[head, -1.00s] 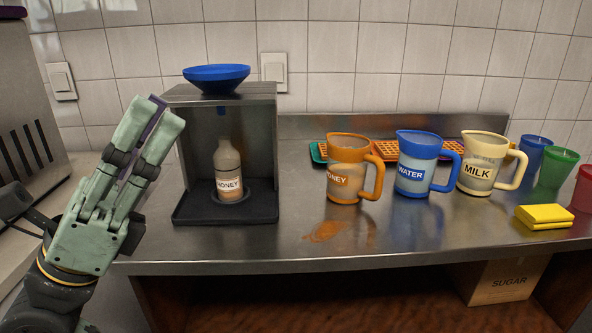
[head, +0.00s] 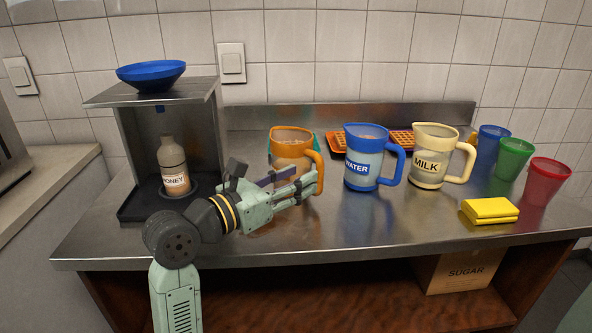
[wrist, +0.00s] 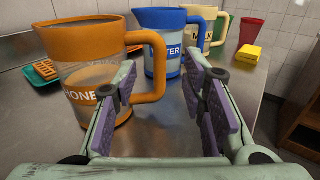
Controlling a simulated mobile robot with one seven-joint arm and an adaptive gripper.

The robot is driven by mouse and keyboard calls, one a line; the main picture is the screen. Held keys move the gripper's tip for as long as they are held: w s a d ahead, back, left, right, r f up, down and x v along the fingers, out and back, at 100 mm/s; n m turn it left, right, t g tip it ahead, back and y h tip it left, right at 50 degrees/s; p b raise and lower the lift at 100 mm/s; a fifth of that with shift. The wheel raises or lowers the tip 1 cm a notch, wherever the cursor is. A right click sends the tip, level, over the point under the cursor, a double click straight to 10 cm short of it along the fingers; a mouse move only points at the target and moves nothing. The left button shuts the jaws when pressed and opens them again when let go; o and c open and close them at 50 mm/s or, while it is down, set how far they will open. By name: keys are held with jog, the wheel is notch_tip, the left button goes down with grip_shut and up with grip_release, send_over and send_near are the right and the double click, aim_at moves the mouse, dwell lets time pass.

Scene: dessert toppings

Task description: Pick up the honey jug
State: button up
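The honey jug (head: 292,146) is an orange-rimmed clear jug with an orange handle, upright on the steel counter. In the head view my gripper (head: 298,186) is in front of its lower part and hides its label. In the wrist view the jug (wrist: 88,75) fills the left side, with part of its HONEY label showing. My gripper (wrist: 163,85) is open. The jug's handle appears between the two fingers in that view, and the left finger overlaps the jug's body. I cannot tell whether it touches. Nothing is gripped.
A blue WATER jug (head: 364,158) and a cream MILK jug (head: 428,160) stand to the right. Beyond are blue, green and red cups (head: 547,180) and a yellow cloth (head: 489,211). A dispenser (head: 200,89) holding a honey bottle (head: 173,165) stands left. The front counter is mostly clear.

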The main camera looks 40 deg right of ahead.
aim_at(320, 173)
jog(key=shift+w+d+f+p, duration=0.1)
jog(key=shift+d+f+p, duration=0.2)
jog(key=shift+d, duration=0.85)
jog(key=shift+w+d+f+p, duration=0.2)
jog(key=shift+d+p, duration=0.2)
jog(key=shift+d, duration=0.75)
jog(key=shift+w+d+f+p, duration=0.1)
jog(key=shift+d+f+p, duration=0.2)
jog(key=shift+d, duration=0.85)
jog(key=shift+r, duration=0.1)
jog(key=shift+c, duration=0.4)
grip_shut()
jog(key=shift+r, duration=0.1)
